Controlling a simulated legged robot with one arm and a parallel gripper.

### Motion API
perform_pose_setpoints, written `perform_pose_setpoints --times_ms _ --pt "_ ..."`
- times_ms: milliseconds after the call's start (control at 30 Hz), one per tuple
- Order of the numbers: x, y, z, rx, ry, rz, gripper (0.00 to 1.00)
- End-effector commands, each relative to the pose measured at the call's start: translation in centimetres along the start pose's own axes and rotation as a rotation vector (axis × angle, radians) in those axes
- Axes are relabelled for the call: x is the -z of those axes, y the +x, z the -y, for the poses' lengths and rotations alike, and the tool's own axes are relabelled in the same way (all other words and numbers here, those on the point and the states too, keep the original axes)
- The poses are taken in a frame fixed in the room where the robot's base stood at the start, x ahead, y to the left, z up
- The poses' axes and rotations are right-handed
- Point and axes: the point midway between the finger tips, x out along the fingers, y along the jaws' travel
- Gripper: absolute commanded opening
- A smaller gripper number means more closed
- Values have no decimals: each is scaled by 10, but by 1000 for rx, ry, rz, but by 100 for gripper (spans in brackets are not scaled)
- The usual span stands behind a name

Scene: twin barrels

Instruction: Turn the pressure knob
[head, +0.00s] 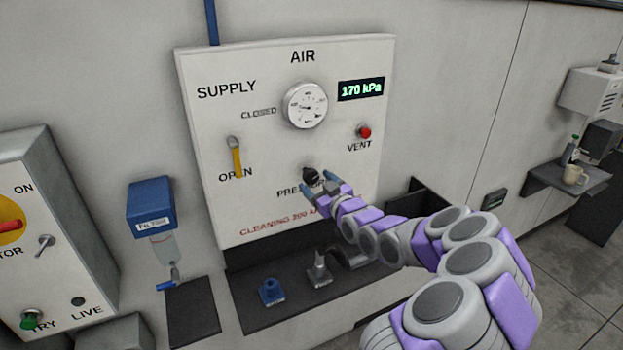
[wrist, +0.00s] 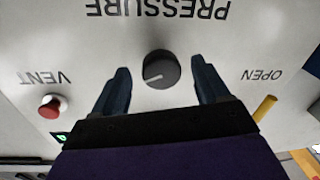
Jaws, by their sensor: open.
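The black pressure knob (head: 310,176) sits low in the middle of the white AIR panel (head: 215,130), above red lettering. In the wrist view the round knob (wrist: 161,69) has a white pointer line and lies between and just beyond my two blue fingers. My gripper (head: 319,188) is open in front of the panel, with a finger on each side of the knob; in the wrist view the gripper (wrist: 161,82) shows clear gaps on both sides. The digital display (head: 361,89) reads 170 kPa. The PRESSURE label is partly hidden by my gripper in the head view.
A round gauge (head: 305,105), a red vent button (head: 364,132) and a yellow supply lever (head: 236,158) are on the panel. A dark shelf (head: 265,315) with a blue fitting (head: 271,291) lies below. A blue filter unit (head: 151,204) hangs at left.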

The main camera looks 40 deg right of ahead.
Motion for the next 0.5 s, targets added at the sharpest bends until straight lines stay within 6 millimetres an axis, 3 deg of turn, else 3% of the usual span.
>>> perform_pose_setpoints --times_ms 200,500 --pt "1 24 0 0 -2 -2 75" --pt "1 36 -1 -2 -1 -3 75"
